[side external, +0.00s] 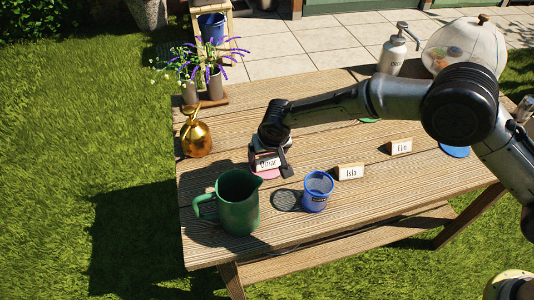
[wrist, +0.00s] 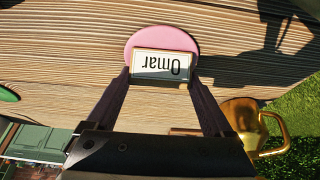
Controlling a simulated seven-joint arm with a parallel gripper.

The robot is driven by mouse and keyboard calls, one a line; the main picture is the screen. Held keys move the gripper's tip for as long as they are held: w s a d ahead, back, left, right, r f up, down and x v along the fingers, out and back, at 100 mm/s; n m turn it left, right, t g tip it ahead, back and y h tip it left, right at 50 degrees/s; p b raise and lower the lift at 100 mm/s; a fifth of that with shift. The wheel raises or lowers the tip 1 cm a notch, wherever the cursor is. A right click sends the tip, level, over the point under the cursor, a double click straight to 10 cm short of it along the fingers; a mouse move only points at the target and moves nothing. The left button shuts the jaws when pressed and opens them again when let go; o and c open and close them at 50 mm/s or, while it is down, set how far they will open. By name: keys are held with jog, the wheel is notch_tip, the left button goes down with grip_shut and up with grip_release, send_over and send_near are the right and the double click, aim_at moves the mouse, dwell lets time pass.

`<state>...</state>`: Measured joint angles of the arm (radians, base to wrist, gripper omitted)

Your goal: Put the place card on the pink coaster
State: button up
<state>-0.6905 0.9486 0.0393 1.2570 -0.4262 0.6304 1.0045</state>
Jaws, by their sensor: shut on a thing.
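The place card reading "Omar" (side external: 268,163) is between the fingers of my gripper (side external: 269,168). In the wrist view the card (wrist: 162,65) shows upside down, with the fingertips of my gripper (wrist: 160,80) at its two ends. The pink coaster (wrist: 150,39) lies on the table directly behind and under the card in that view. In the side view a pink edge of the coaster (side external: 270,175) shows below the card. The card is over the coaster; I cannot tell whether it touches it.
Place cards "Isla" (side external: 350,172) and "Elin" (side external: 400,147) stand to the right. A dark coaster (side external: 286,200), blue cup (side external: 317,192) and green jug (side external: 238,203) are close in front. A gold watering can (side external: 196,138) stands left; a blue coaster (side external: 455,151) lies right.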

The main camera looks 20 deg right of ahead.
jog(key=o, duration=1.1)
jog(key=shift+f, duration=0.15)
jog(key=v, duration=1.2)
jog(key=shift+r, duration=0.25)
